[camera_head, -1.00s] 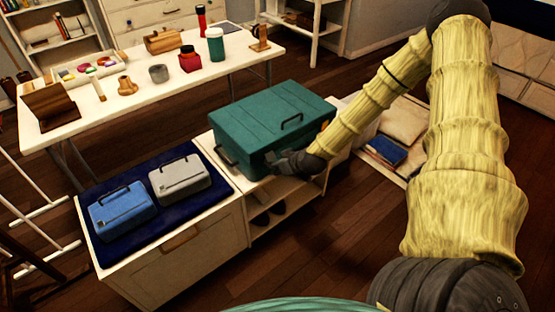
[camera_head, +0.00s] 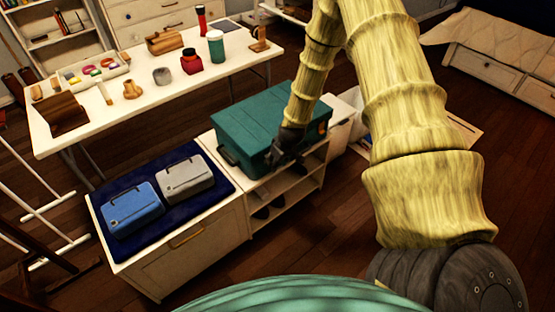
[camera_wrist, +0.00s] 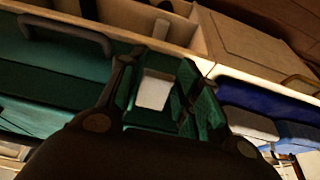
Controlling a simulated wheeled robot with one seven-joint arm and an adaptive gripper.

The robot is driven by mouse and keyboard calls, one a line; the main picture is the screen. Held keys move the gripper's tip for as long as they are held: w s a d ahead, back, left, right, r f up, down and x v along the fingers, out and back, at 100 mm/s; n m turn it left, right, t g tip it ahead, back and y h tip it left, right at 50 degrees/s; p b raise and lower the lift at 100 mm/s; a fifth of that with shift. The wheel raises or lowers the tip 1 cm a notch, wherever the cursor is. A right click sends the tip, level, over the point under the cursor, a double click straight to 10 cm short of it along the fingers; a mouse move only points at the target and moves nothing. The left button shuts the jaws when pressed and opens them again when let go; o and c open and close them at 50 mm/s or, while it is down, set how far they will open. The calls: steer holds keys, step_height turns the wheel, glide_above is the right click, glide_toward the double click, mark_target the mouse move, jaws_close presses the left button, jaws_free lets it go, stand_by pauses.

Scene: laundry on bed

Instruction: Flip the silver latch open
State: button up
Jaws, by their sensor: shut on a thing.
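My gripper (camera_head: 275,163) is at the toolbox's front side, low and right of the front handle, with the arm reaching down over the lid. In the wrist view, a pale silver piece (camera_wrist: 154,91), which looks like the latch, shows between the fingertips of my gripper (camera_wrist: 162,78). The jaws are closed on it. The fingers hide its edges, so its exact angle cannot be told. In the head view my gripper covers the latch.
A blue case (camera_head: 132,208) and a grey case (camera_head: 186,179) lie on a dark blue cloth left of the toolbox. The cabinet (camera_head: 178,258) has open shelves below the toolbox. A white table (camera_head: 125,112) with bottles and small items stands behind.

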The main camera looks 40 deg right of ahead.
steer(key=shift+w+r+g+p, duration=0.15)
steer(key=shift+r+g+p, duration=0.3)
steer(key=shift+g+p, duration=0.25)
steer(key=shift+g, duration=0.3)
steer(key=o, duration=0.9)
steer(key=shift+r, duration=0.2)
step_height(320, 180, up, 12)
steer(key=s, duration=0.2)
steer(key=shift+f, duration=0.25)
